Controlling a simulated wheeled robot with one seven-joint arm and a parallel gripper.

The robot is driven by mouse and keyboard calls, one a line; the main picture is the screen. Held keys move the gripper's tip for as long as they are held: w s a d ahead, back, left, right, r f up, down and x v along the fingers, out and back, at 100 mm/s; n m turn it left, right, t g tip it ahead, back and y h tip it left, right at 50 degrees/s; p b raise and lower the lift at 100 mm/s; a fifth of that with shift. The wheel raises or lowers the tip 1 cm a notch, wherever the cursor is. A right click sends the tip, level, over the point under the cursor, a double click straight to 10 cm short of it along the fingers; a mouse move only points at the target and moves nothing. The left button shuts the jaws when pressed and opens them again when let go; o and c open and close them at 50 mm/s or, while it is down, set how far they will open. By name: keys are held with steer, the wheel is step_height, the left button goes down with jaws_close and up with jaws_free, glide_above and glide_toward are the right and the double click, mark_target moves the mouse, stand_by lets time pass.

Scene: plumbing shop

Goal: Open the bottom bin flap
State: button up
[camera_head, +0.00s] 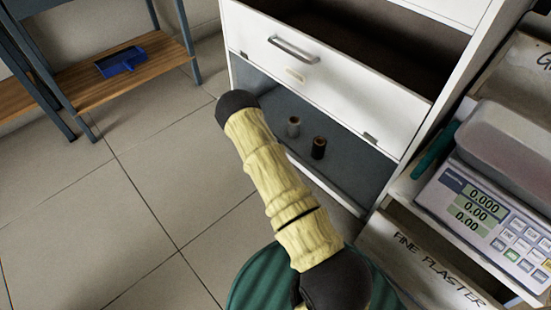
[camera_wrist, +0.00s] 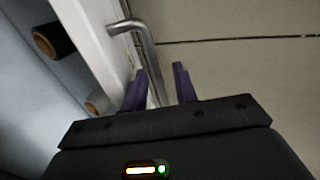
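In the head view, the white cabinet's panel (camera_head: 325,72) carries a metal handle (camera_head: 293,50). Below it is an open compartment (camera_head: 352,172) with two small rolls inside, one brown (camera_head: 318,148) and one grey (camera_head: 294,127). In the wrist view, a bent metal handle (camera_wrist: 147,50) stands out from a white panel edge (camera_wrist: 92,38) beside the rolls. My gripper (camera_wrist: 160,82) is open, with its two purple fingers apart on either side of the handle bar. A gap shows at the right finger; left contact is unclear. My arm hides the gripper and this handle in the head view.
A blue dustpan (camera_head: 120,61) lies on a wooden shelf (camera_head: 85,85) at the left. A scale (camera_head: 490,215) stands on the counter close at the right. Tiled floor (camera_head: 75,215) is clear left of my arm.

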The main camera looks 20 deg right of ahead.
steer(key=shift+d+r, duration=0.1)
steer(key=shift+d, duration=0.05)
steer(key=p+v, duration=0.8)
steer(key=v, duration=0.9)
steer(key=shift+p, duration=0.4)
steer(key=shift+w, duration=0.1)
steer(key=shift+r, duration=0.25)
steer(key=c, duration=0.5)
steer(key=shift+m+y, duration=0.6)
steer(key=shift+m, duration=0.2)
steer(key=v, duration=0.3)
steer(key=d+p+v, duration=0.1)
steer(key=v, duration=0.2)
steer(key=s+p+v, duration=0.1)
steer(key=v, duration=0.2)
steer(key=shift+d+r, duration=0.2)
steer(key=shift+r, duration=0.35)
jaws_close()
steer(key=s+a+r+m+y+p, duration=0.1)
steer(key=s+r+p, duration=0.3)
steer(key=s+r, duration=0.7)
steer(key=s+a+r+m+y+p, duration=0.1)
steer(key=s+a+r+y+p, duration=0.1)
steer(key=s+r, duration=0.9)
step_height(320, 180, up, 7)
steer(key=shift+a+f+m+t+p, duration=0.2)
steer(key=shift+a+m+t+p, duration=0.2)
steer(key=shift+a+p, duration=0.35)
